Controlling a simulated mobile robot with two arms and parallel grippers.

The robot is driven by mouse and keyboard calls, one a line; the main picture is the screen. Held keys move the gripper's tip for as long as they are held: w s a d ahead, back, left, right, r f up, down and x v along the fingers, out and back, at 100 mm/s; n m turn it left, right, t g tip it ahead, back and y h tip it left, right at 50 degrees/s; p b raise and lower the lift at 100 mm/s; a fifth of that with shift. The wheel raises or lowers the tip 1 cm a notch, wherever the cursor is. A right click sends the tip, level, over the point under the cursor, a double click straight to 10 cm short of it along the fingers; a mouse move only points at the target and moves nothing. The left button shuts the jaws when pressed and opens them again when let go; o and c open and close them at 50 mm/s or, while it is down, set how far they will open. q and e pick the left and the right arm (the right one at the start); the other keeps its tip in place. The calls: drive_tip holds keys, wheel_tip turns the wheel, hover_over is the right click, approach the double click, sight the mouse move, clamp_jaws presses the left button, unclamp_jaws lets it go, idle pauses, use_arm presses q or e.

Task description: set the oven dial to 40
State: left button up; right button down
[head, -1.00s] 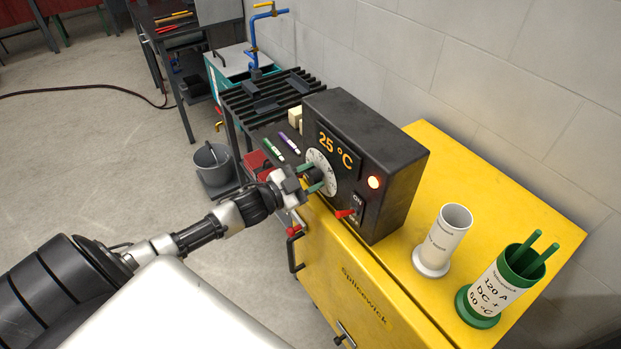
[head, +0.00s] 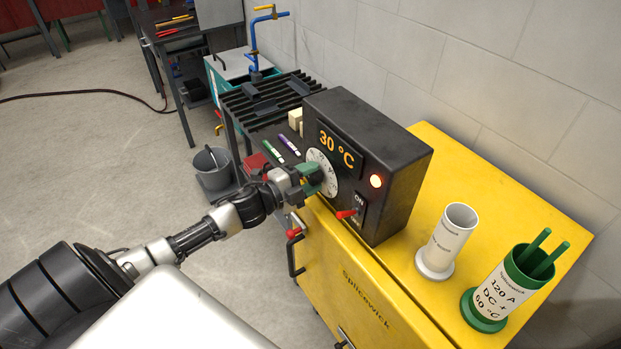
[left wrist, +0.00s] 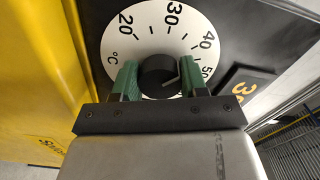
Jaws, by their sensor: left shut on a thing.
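The black oven box (head: 395,165) stands on the yellow cabinet, and its orange display (head: 337,150) reads 30 °C. Its round white dial (head: 318,157) is partly hidden by my gripper in the head view. In the left wrist view the dial face (left wrist: 143,30) shows the marks 20, 30, 40 and 50 around a black knob (left wrist: 157,72). My left gripper (head: 316,179) is shut on this knob, with one green finger on each side. My right gripper is not in view.
A red switch lever (head: 346,213) with ON above it sits right of the dial, below a glowing lamp (head: 376,181). A white cup (head: 448,240) and a green holder with rods (head: 500,290) stand on the yellow cabinet (head: 425,150). A grey bucket (head: 212,168) stands on the floor.

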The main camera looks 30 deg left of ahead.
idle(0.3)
use_arm(q)
drive_tip(key=o, duration=0.9)
drive_tip(key=shift+o, duration=0.2)
drive_tip(key=shift+s+a+f, duration=0.1)
drive_tip(key=shift+s+a, duration=0.1)
drive_tip(key=shift+s, duration=0.25)
drive_tip(key=b+v, duration=0.2)
drive_tip(key=v, duration=0.8)
drive_tip(key=shift+w, duration=0.1)
